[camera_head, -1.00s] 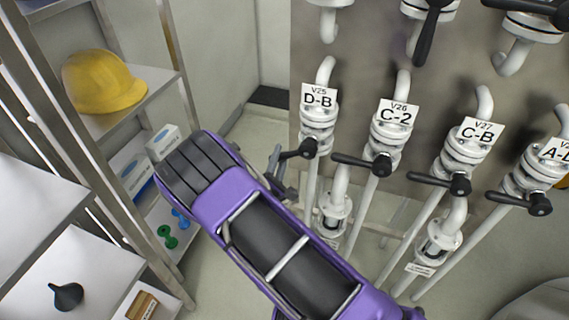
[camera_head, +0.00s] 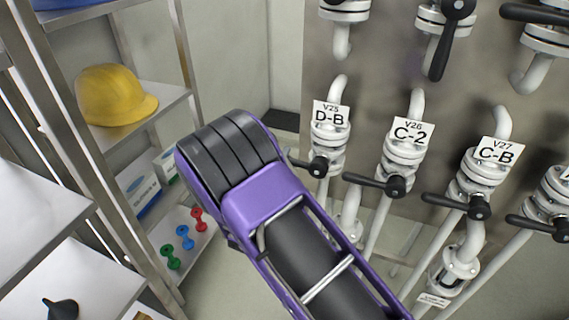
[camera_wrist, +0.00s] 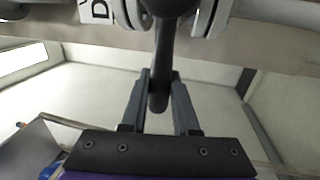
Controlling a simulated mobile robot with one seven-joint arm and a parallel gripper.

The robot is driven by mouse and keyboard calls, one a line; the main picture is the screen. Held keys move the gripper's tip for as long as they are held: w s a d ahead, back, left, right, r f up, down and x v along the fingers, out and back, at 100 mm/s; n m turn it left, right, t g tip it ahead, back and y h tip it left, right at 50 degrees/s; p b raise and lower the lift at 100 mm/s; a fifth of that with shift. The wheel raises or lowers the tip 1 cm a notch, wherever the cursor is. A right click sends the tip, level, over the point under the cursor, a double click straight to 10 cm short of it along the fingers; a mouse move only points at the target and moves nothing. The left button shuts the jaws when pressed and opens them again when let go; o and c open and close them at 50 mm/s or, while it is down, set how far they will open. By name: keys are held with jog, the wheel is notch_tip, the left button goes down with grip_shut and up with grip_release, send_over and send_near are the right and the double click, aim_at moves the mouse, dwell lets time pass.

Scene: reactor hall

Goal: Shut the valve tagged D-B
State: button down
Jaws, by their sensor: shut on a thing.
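The valve tagged D-B (camera_head: 328,146) is a white flanged valve on a vertical pipe, under its tag (camera_head: 331,115) in the head view. Its black lever (camera_head: 304,164) points left from the hub, across the pipe, and its far end is hidden behind my arm. In the wrist view the lever (camera_wrist: 163,55) comes down from the top, between the two fingers of my gripper (camera_wrist: 160,90), which is shut on it. A part of the tag with a "D" shows at the top left there. My fingers are hidden in the head view.
Valves C-2 (camera_head: 403,153) and C-B (camera_head: 481,174) stand close to the right with levers pointing left. More valves are above. At the left, a metal shelf holds a yellow helmet (camera_head: 113,95), boxes and small dumbbells (camera_head: 185,237).

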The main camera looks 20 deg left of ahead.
jog(key=shift+a+r, duration=0.1)
jog(key=shift+r, duration=0.15)
jog(key=c, duration=0.8)
grip_release()
jog(key=shift+c, duration=0.2)
jog(key=shift+o, duration=0.8)
jog(key=shift+f, duration=0.15)
jog(key=v, duration=1.7)
jog(key=shift+s, duration=0.25)
